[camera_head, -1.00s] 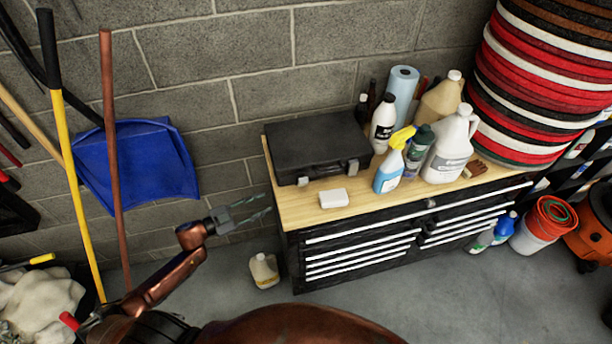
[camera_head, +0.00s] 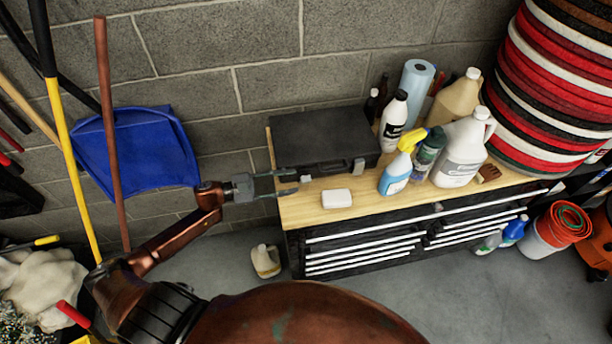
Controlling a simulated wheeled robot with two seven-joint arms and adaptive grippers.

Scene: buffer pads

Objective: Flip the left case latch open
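The black case (camera_head: 325,138) lies closed on the wooden top of the tool cabinet, against the block wall. Its left latch (camera_head: 305,178) is a small grey tab low on the front face, partly crowded by my fingertips. The right latch (camera_head: 358,166) is a similar grey tab, in clear view. My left gripper (camera_head: 289,181) is open, its two thin fingers pointing right at the case's front left corner, one above the other. The fingertips are close to the left latch; I cannot tell whether they touch it. My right gripper is not in view.
A white block (camera_head: 337,199) lies on the wooden top (camera_head: 390,207) just in front of the case. A spray bottle (camera_head: 397,176), jugs and a blue paper roll (camera_head: 414,84) crowd the right side. A small jug (camera_head: 265,261) stands on the floor below my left arm.

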